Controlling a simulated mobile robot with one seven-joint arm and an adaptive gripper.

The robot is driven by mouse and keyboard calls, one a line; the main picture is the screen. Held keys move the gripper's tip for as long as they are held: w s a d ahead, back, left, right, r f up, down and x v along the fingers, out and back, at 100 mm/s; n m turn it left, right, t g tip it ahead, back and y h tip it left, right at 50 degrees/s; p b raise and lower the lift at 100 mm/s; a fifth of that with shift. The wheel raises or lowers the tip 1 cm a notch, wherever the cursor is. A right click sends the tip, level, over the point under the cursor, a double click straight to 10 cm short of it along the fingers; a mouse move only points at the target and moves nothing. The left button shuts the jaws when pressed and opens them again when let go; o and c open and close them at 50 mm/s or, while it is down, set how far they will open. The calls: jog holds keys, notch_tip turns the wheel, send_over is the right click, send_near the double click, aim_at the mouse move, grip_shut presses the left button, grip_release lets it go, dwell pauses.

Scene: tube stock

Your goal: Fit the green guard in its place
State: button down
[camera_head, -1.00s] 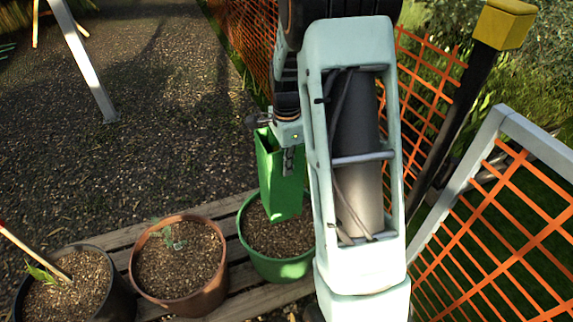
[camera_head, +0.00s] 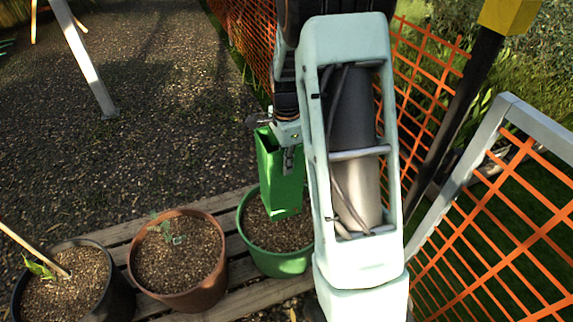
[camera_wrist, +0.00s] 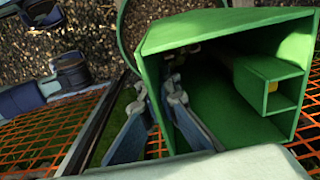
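The green guard (camera_head: 280,180) is a tall, square, open-ended sleeve, roughly upright over the green pot (camera_head: 283,265). I cannot tell whether its lower end touches the soil. My gripper (camera_head: 289,150) is at its top edge. In the wrist view, my gripper (camera_wrist: 174,92) has one finger outside and one inside the guard (camera_wrist: 190,35), pinching its near wall. A small square channel with a yellow spot inside runs along the guard's inner right wall. Any plant or stake in the green pot is hidden by the guard and my arm.
A brown pot (camera_head: 178,265) with a seedling and a black pot (camera_head: 70,285) with a seedling and a stick stand to the left on wooden slats (camera_head: 120,238). Orange mesh fencing (camera_head: 500,215) with a grey frame stands close on the right. Gravel lies behind.

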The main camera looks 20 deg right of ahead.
aim_at(287, 181)
jog(key=shift+f+b, duration=1.85)
jog(key=shift+f, duration=1.4)
jog(key=c, duration=2.1)
grip_release()
notch_tip(287, 181, up, 12)
jog(key=shift+r, duration=0.1)
